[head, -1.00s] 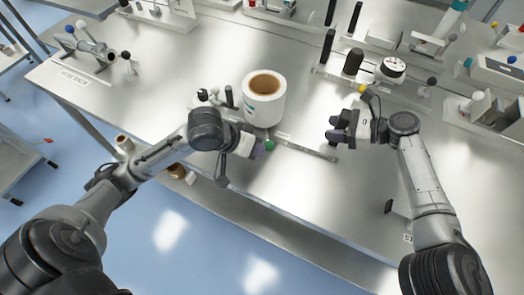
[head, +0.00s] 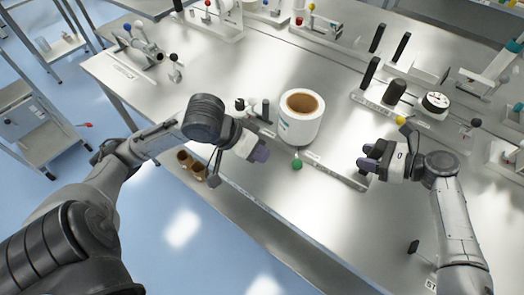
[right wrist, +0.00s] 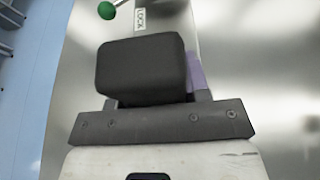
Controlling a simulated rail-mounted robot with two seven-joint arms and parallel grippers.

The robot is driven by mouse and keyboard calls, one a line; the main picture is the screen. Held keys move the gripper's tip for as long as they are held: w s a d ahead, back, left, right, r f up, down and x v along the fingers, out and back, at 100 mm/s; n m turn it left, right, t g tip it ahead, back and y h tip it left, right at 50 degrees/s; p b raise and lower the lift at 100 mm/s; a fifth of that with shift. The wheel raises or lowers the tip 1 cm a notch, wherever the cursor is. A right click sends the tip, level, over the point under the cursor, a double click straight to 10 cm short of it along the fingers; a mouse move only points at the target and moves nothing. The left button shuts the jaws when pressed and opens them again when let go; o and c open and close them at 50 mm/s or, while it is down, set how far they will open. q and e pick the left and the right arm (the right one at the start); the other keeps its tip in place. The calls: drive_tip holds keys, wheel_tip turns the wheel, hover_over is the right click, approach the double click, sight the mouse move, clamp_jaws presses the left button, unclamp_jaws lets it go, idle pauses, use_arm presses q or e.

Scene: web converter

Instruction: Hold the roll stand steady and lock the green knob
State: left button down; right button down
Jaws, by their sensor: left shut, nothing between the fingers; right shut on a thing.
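The roll stand (head: 330,170) is a flat metal strip bearing a large white roll (head: 301,124) with a brown core. The green knob (head: 297,164) sits on a short lever in front of the roll. It also shows at the top of the right wrist view (right wrist: 107,10), beside a LOCK label (right wrist: 140,19). My left gripper (head: 263,154) is shut and empty, a little left of the knob and apart from it. My right gripper (head: 370,160), at the strip's right end, is shut on a black block (right wrist: 141,66), which covers most of the right fingers.
A post and small clamp (head: 242,105) stand left of the roll. A dial gauge (head: 435,102) and black posts (head: 396,91) stand behind my right gripper. Brown cores (head: 190,163) lie below the table's front edge.

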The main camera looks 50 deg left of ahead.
drive_tip(key=shift+f+p, duration=0.25)
drive_tip(key=shift+p, duration=0.05)
idle(0.6)
drive_tip(key=c, duration=1)
unclamp_jaws()
drive_tip(key=o, duration=0.3)
drive_tip(key=shift+s+d+r, duration=0.1)
drive_tip(key=shift+s, duration=0.05)
drive_tip(key=shift+o, duration=0.9)
drive_tip(key=shift+r, duration=0.15)
drive_tip(key=v, duration=1.2)
